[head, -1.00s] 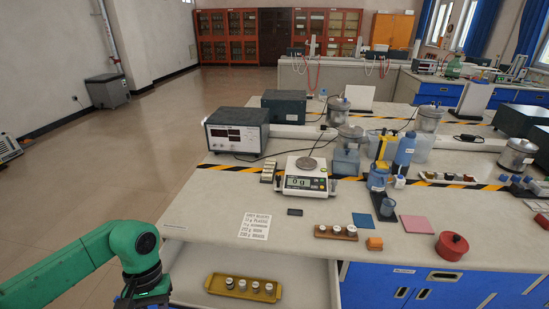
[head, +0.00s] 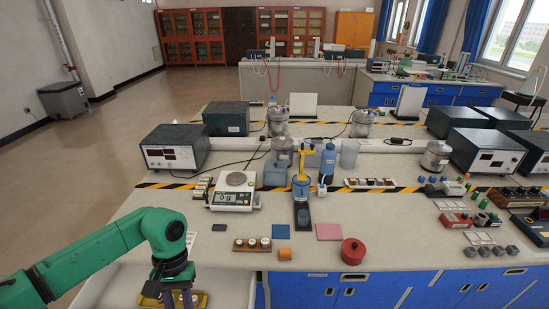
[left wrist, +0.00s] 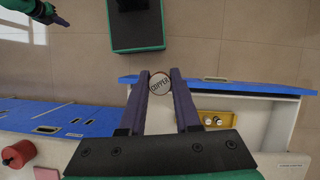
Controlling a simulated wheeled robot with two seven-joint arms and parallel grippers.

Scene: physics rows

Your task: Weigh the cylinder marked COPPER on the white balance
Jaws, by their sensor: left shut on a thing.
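My left gripper (left wrist: 159,88) is shut on the cylinder marked COPPER (left wrist: 159,84), whose round labelled top faces the left wrist camera between the fingertips. In the head view my left gripper (head: 179,299) points down over the open drawer at the bottom edge; the cylinder is not visible there. The white balance (head: 233,197) stands on the bench beyond the gripper, to its right, with its round metal pan (head: 237,179) empty.
A yellow tray (left wrist: 226,115) with small cylinders lies in the open drawer. A meter box (head: 174,152) stands left behind the balance.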

